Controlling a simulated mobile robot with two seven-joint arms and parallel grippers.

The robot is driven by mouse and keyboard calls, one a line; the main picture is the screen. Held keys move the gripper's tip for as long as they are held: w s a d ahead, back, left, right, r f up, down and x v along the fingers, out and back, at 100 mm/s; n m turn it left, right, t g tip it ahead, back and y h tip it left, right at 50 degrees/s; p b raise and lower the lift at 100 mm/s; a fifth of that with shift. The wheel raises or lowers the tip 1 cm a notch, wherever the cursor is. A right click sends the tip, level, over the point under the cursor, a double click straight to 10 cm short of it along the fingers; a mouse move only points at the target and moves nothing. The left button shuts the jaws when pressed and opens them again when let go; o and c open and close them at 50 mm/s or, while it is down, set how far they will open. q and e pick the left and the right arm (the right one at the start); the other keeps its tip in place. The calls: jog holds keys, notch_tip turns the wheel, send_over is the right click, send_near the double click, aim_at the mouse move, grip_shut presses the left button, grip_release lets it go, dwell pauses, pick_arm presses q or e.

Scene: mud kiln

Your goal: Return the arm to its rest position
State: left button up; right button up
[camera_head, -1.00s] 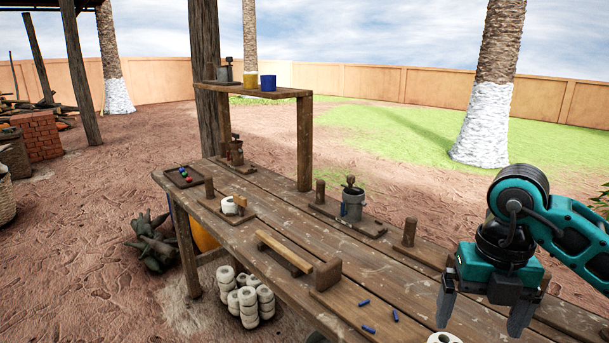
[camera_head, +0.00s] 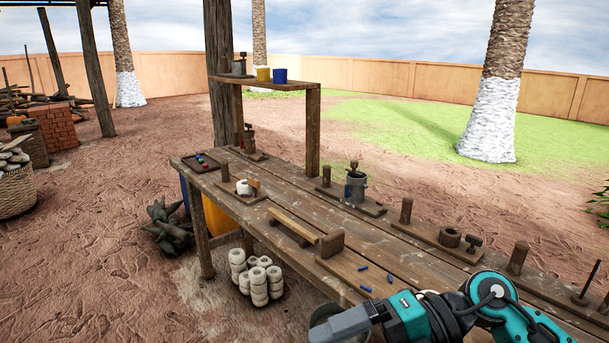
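My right arm, teal and black, comes in from the lower right. Its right gripper (camera_head: 342,324) points left, low at the bottom of the view, in front of the table's near edge. One grey finger shows side-on; the other finger is hidden, so I cannot tell how far apart they are. I see nothing held in it. My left gripper is not in view.
The long wooden table (camera_head: 390,252) bears several blue sticks (camera_head: 365,288), a wooden bar stand (camera_head: 295,225) and a grey pot (camera_head: 356,186). A shelf (camera_head: 262,84) stands behind. White rolls (camera_head: 260,276) are stacked on the ground below.

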jog(key=w+r+m+t+y, duration=0.35)
jog(key=m+t+y, duration=0.25)
jog(key=m+t, duration=0.5)
jog(key=w+d+f+m+t+h, duration=0.3)
jog(key=d+f+m+t+h, duration=0.3)
jog(key=m+t, duration=0.4)
jog(key=s+d+f+m+g+h, duration=0.2)
jog(key=s+f+m+h, duration=0.1)
jog(key=f, duration=0.4)
jog(key=s+d+f+m+g+h+p, duration=0.1)
jog(key=s+d+f+m+g+h, duration=0.1)
jog(key=f, duration=0.5)
jog(key=s+d+f+m+g+h, duration=0.2)
jog(key=s+f+m+g+h, duration=0.1)
jog(key=s+f+m+h, duration=0.3)
notch_tip(320, 180, down, 2)
jog(key=shift+s+d+f+m+h, duration=0.15)
jog(key=shift+d+m+h, duration=0.15)
jog(key=shift+m+h, duration=0.15)
